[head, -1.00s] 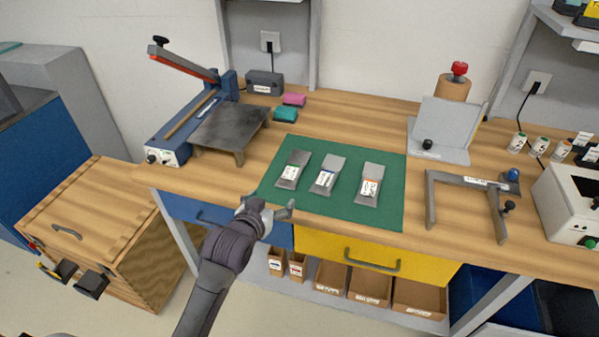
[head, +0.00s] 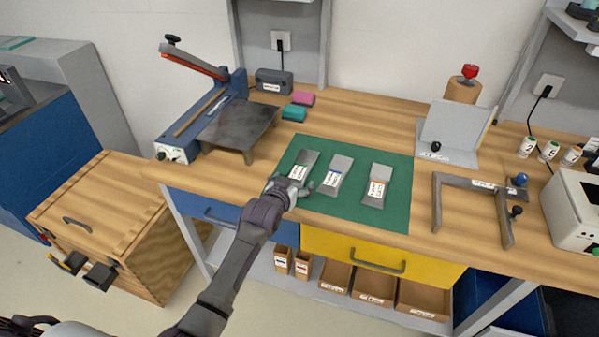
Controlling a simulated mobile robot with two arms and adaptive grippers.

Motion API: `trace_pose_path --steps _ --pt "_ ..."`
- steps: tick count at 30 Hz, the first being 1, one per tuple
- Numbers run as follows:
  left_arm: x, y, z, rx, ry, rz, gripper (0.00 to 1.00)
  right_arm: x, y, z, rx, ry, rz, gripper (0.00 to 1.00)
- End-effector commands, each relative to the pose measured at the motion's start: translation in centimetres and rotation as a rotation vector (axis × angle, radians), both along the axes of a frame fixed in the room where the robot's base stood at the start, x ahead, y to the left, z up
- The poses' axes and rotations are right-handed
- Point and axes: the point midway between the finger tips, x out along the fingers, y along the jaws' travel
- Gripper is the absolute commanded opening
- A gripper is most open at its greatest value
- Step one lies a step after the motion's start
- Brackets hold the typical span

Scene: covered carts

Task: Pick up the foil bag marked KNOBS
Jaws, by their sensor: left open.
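Three small silver foil bags with white labels lie in a row on the green mat (head: 396,218). The left bag (head: 307,160) has a green mark on its label, the middle bag (head: 341,165) a blue one, the right bag (head: 380,173) an orange one. The label words are too small to read, so I cannot tell which bag says KNOBS. My left gripper (head: 291,186) is open at the mat's front left edge, at the near end of the left bag, and may hide a bit of it. I cannot tell whether it touches the bag. My right gripper is out of view.
A blue lever sealer (head: 178,149) and a dark metal stand (head: 238,127) are left of the mat. A grey frame (head: 438,205) and a white machine (head: 570,215) are on the right.

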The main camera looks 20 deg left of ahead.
Motion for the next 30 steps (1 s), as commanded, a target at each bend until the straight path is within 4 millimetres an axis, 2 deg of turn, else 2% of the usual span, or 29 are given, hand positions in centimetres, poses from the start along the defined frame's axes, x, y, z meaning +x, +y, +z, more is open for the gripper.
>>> trace_pose_path --steps 5,6,17,25,30 --pt "0.0 0.0 0.0 0.000 0.000 0.000 0.90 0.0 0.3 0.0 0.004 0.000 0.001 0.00" --pt "0.0 0.0 0.0 0.000 0.000 0.000 0.86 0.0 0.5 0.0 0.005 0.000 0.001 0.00" --pt "0.0 0.0 0.0 0.000 0.000 0.000 0.26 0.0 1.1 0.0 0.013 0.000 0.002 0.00" --pt "0.0 0.0 0.1 0.000 -0.001 0.000 0.24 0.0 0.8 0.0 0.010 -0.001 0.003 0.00" --pt "0.1 0.0 1.1 0.000 -0.004 0.000 0.24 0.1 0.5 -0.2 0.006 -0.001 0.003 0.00"
